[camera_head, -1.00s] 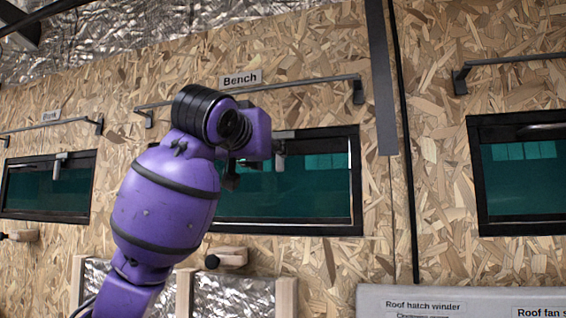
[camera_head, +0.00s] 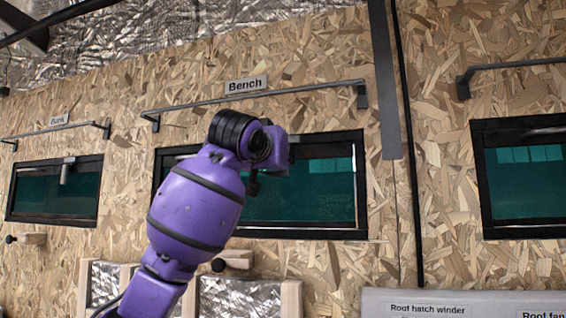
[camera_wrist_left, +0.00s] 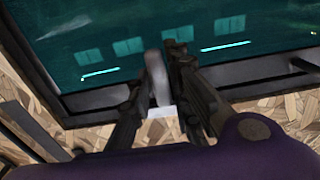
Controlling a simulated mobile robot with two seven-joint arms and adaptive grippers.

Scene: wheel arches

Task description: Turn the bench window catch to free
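The bench window (camera_head: 320,195) is a dark-framed teal pane in the chipboard wall, under the sign "Bench" (camera_head: 246,84). My purple left arm reaches up in front of it, and my left gripper (camera_head: 275,160) is at its top edge, hiding most of the catch in the head view. In the left wrist view, the catch's grey lever (camera_wrist_left: 156,78) stands between the two dark fingers of my left gripper (camera_wrist_left: 158,70), above a pale base on the frame. The fingers are close on both sides of the lever; whether both press on it is unclear. My right gripper is not seen.
A dark rail (camera_head: 300,90) runs above the bench window. The bunk window (camera_head: 55,190) with its own catch (camera_head: 66,170) is at left, another window (camera_head: 525,185) at right. A wooden block (camera_head: 235,259) juts out below. A labelled panel (camera_head: 430,304) is at lower right.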

